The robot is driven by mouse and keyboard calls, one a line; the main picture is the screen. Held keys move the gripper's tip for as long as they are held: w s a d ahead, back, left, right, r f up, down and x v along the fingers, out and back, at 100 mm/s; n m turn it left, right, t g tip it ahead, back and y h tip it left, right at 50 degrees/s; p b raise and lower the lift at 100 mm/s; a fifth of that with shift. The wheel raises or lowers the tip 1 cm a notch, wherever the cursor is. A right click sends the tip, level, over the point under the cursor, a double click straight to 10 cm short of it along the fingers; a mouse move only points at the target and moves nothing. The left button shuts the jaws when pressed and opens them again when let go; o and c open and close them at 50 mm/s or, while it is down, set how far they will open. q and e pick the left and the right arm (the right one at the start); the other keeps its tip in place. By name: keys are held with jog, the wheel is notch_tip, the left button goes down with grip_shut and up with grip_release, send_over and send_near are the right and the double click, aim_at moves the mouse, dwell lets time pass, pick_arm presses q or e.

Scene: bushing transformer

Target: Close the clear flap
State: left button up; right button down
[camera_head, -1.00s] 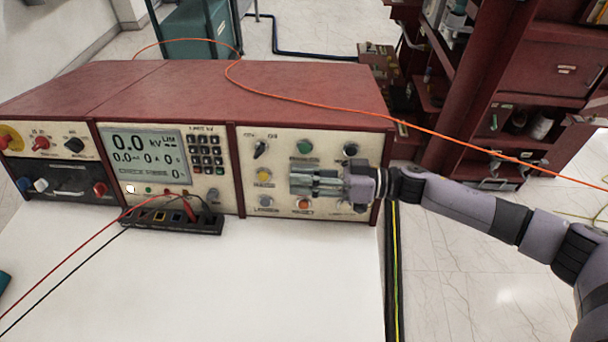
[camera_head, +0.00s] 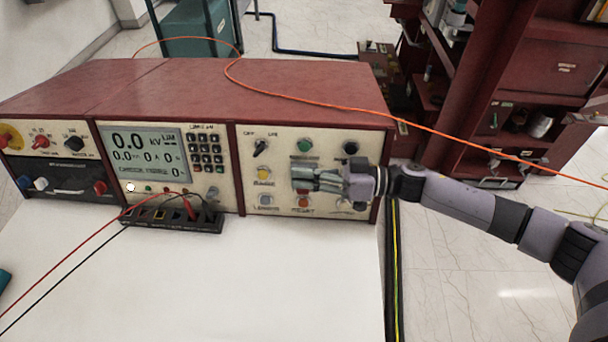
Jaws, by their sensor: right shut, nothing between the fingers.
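The clear flap cannot be made out; nothing transparent stands out on the instrument's right panel (camera_head: 275,150). My right gripper (camera_head: 298,180) comes in from the right in front of this panel, its fingers pointing left. It is shut and empty. The fingers lie between a yellow button (camera_head: 264,174) on their left and the panel's right edge, just above an orange-red button (camera_head: 304,202). The gripper hides the middle of the panel behind it. Whether it touches the panel cannot be told. My left gripper is not in view.
The red-topped instrument (camera_head: 270,85) stands at the back of a white table (camera_head: 250,280). A black terminal block (camera_head: 170,217) with red and black leads sits before its display. An orange cable (camera_head: 330,100) crosses the top. A dark red shelf unit (camera_head: 500,80) stands behind right.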

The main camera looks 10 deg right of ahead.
jog(key=c, duration=1.8)
grip_release()
jog(key=shift+c, duration=0.2)
jog(key=s+d, duration=0.2)
jog(key=d, duration=0.9)
jog(key=shift+s+d, duration=0.15)
jog(key=shift+d, duration=0.25)
